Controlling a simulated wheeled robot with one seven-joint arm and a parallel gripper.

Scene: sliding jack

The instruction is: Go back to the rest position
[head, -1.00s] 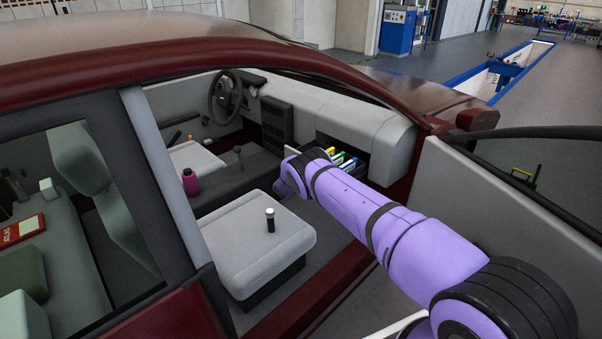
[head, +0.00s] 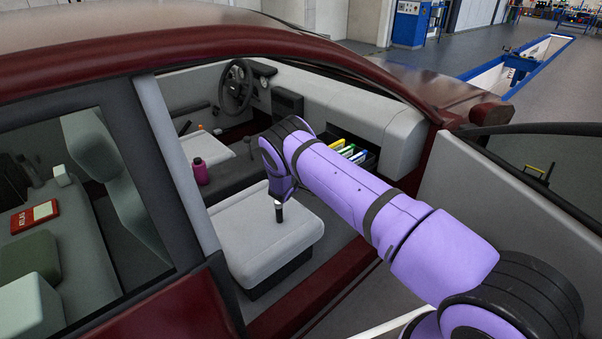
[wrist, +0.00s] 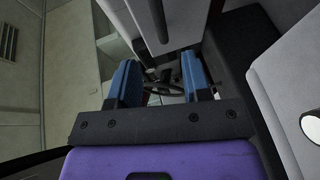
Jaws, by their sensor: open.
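My purple arm reaches through the open door into the dark red car (head: 330,50). Its wrist end is above the pale front seat (head: 250,240), close over a small dark cylinder that stands upright on the seat (head: 279,212). In the wrist view my gripper (wrist: 160,82) shows two blue fingers, spread apart with nothing held between them. The steering wheel shows in the gap beyond them. In the head view the fingers cannot be made out.
An open glove box (head: 350,151) with colourful items is right of my wrist. A pink bottle (head: 200,171) stands on the centre console. The door frame and open door (head: 490,215) border the arm. A red atlas (head: 35,216) lies behind the front seat.

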